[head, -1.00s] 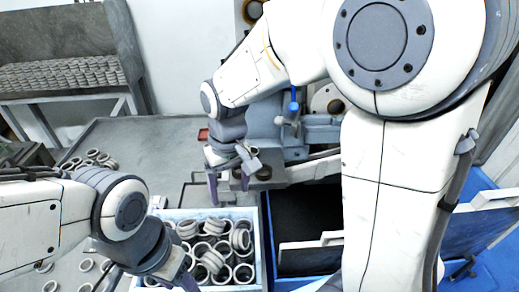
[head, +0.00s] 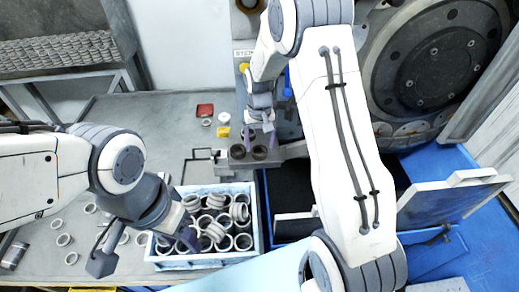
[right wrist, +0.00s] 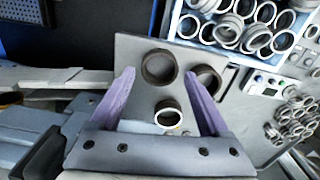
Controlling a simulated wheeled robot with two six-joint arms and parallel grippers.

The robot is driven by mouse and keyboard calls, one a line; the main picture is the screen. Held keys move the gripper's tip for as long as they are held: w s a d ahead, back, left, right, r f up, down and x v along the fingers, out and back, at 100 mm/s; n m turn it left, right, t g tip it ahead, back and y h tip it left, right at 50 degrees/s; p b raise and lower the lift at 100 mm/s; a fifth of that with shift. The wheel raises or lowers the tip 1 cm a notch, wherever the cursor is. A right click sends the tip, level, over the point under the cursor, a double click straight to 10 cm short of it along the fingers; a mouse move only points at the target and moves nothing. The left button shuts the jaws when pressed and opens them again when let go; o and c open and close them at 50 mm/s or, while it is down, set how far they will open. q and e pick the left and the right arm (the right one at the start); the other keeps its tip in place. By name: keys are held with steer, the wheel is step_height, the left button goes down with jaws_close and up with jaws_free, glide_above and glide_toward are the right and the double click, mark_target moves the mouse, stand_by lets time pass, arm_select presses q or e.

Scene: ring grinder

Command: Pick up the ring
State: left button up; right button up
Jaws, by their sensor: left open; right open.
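Two dark rings (head: 238,152) stand on a small grey plate beyond the crate. In the right wrist view the plate (right wrist: 133,55) holds a dark ring (right wrist: 158,67), another dark ring (right wrist: 207,78) and a bright-rimmed ring (right wrist: 168,113). My right gripper (head: 259,139) is open above the plate; in its wrist view the jaws (right wrist: 158,78) frame the bright-rimmed ring, with no visible grip on it. More metal rings (head: 213,231) fill a pale blue crate (head: 252,196). My left gripper (head: 180,238) is open at the crate's left part, its fingers partly hidden.
Loose rings (head: 64,239) lie on the grey table (head: 125,180) at left. A dark blue-edged bin (head: 285,190) is right of the crate. The grinder's large round disc (head: 435,65) stands at the back right.

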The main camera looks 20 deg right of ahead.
steer(key=shift+f+p, duration=0.3)
steer(key=shift+f, duration=1.1)
steer(key=c, duration=1.2)
arm_select(q)
steer(key=shift+r, duration=0.65)
arm_select(e)
steer(key=shift+r+b, duration=0.55)
steer(key=shift+r, duration=0.25)
steer(key=r, duration=0.1)
steer(key=r+b, duration=0.1)
steer(key=shift+s+d+r, duration=0.15)
steer(key=shift+d+r, duration=0.15)
steer(key=shift+r, duration=0.1)
steer(key=s+d+r+b, duration=0.4)
steer(key=s+d+r, duration=0.2)
steer(key=d, duration=0.3)
arm_select(q)
step_height(320, 180, down, 7)
steer(key=shift+b, duration=0.4)
arm_select(e)
steer(key=s+a, duration=0.1)
steer(key=s, duration=0.3)
steer(key=s+a, duration=0.1)
steer(key=s, duration=0.4)
steer(key=s+a, duration=0.1)
steer(key=s, duration=0.3)
steer(key=shift+s+a+r, duration=0.35)
steer(key=shift+a, duration=0.05)
